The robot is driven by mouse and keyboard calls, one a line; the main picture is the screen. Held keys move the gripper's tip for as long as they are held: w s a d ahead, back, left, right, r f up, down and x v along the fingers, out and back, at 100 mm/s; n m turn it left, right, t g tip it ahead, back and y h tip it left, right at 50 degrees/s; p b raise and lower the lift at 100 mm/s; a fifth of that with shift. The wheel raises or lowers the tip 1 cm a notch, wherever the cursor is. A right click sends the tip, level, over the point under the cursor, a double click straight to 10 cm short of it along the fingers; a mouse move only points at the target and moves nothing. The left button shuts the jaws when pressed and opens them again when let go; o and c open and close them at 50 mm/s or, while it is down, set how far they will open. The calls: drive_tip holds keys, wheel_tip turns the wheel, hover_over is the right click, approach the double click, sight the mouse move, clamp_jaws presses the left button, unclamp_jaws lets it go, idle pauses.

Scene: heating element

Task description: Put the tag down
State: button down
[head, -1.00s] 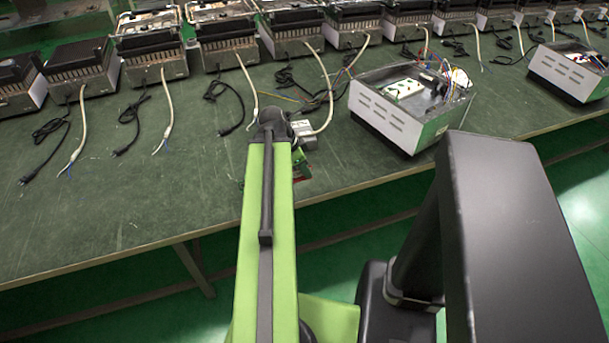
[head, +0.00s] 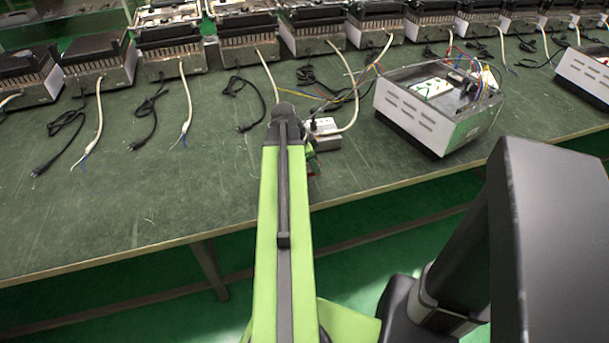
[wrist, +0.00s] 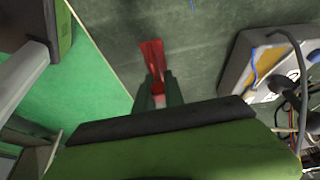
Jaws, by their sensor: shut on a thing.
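In the wrist view, my gripper (wrist: 157,92) is shut on a red tag (wrist: 152,58). The tag is a flat red strip that sticks out past the fingertips. Behind it shows the dark green bench top (wrist: 195,30), near the bench edge. I cannot tell whether the tag touches the bench or hangs above it. In the head view my arm hides most of the gripper and the tag, with only a small part of the gripper end showing right of the arm.
A small grey box (head: 322,132) with a cable sits close to the right of my gripper; it also shows in the wrist view (wrist: 262,65). An open metal housing (head: 430,118) stands further right. Several heater units line the back.

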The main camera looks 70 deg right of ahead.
sight(312, 172)
drive_tip(key=shift+w+d+f, duration=0.1)
drive_tip(key=shift+w, duration=0.05)
wheel_tip(312, 172, down, 4)
drive_tip(key=b, duration=0.4)
drive_tip(key=shift+f, duration=0.15)
drive_tip(key=shift+r, duration=0.2)
drive_tip(key=shift+f, duration=0.25)
drive_tip(key=c, duration=1.4)
unclamp_jaws()
drive_tip(key=shift+r, duration=0.1)
drive_tip(key=shift+c, duration=0.2)
drive_tip(key=shift+r, duration=0.1)
